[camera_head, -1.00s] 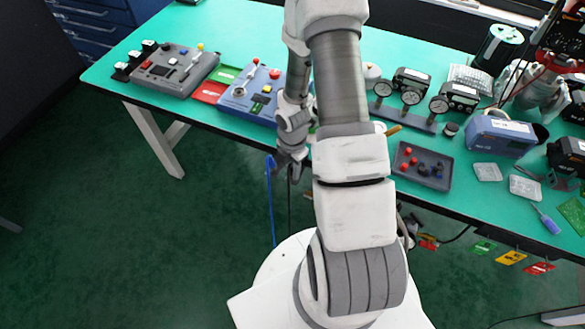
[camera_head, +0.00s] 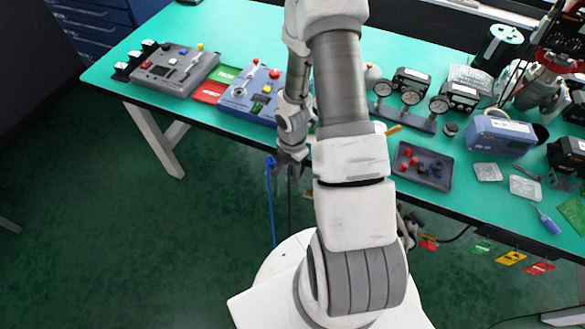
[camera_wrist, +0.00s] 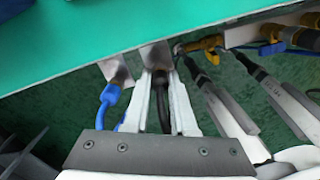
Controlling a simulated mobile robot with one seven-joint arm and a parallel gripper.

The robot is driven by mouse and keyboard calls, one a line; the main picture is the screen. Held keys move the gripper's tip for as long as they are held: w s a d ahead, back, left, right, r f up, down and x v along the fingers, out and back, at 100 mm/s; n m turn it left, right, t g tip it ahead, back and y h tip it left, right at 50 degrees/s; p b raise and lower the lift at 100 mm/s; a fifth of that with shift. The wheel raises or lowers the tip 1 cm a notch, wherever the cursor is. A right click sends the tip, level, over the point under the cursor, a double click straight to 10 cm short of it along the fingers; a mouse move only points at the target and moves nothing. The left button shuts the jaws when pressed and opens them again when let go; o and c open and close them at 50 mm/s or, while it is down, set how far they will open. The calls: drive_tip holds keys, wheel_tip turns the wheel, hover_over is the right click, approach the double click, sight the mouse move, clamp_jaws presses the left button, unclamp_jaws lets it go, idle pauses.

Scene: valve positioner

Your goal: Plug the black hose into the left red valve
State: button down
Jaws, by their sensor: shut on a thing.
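In the wrist view my gripper (camera_wrist: 161,85) is shut on the upper end of the black hose (camera_wrist: 163,112), with one finger on each side. The hose end is at a metal bracket (camera_wrist: 156,56) under the green table edge; I cannot tell whether it is clear of it. In the head view my gripper (camera_head: 289,163) is small at the front table edge, and the black hose (camera_head: 290,208) hangs below it. A red-topped valve assembly (camera_head: 556,64) stands at the far right back. I cannot make out which part is the left red valve.
A blue hose (camera_wrist: 109,97) hangs from a bracket just left of my gripper. Brass fittings (camera_wrist: 203,46) with dark cables are to its right. On the table (camera_head: 245,38) are control boxes, a gauge stand (camera_head: 405,114) and a tray (camera_head: 432,180) of knobs.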

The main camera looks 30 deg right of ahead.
drive_tip(key=shift+r+p, duration=0.85)
drive_tip(key=shift+r, duration=0.15)
idle(0.9)
drive_tip(key=shift+r+p, duration=1.75)
drive_tip(key=shift+r, duration=0.3)
drive_tip(key=shift+w, duration=0.1)
